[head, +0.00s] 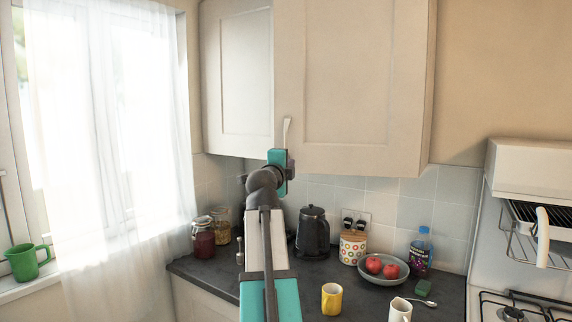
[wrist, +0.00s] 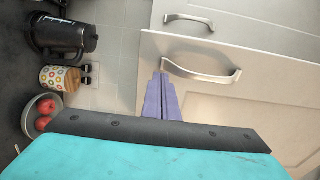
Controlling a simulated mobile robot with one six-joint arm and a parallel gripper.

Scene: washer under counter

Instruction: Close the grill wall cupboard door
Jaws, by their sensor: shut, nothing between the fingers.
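The cream wall cupboard door (head: 352,75) is on the right of a pair in the head view. Its free left edge stands out in front of the neighbouring door (head: 245,75), so it looks ajar. In the wrist view the door (wrist: 240,95) overlaps the farther door, and its metal handle (wrist: 208,75) is close to my fingers. The handle also shows in the head view (head: 287,129). My gripper (wrist: 160,78) is shut and empty, its purple fingertips by the near end of the handle. I cannot tell whether they touch. In the head view its fingers are hidden.
Below are a dark counter (head: 195,267), a black kettle (head: 313,232), a patterned canister (head: 353,247), a fruit bowl (head: 383,278) and a yellow mug (head: 331,299). A grill hood (head: 530,160) and hob (head: 520,308) stand at the right. A curtained window is at the left.

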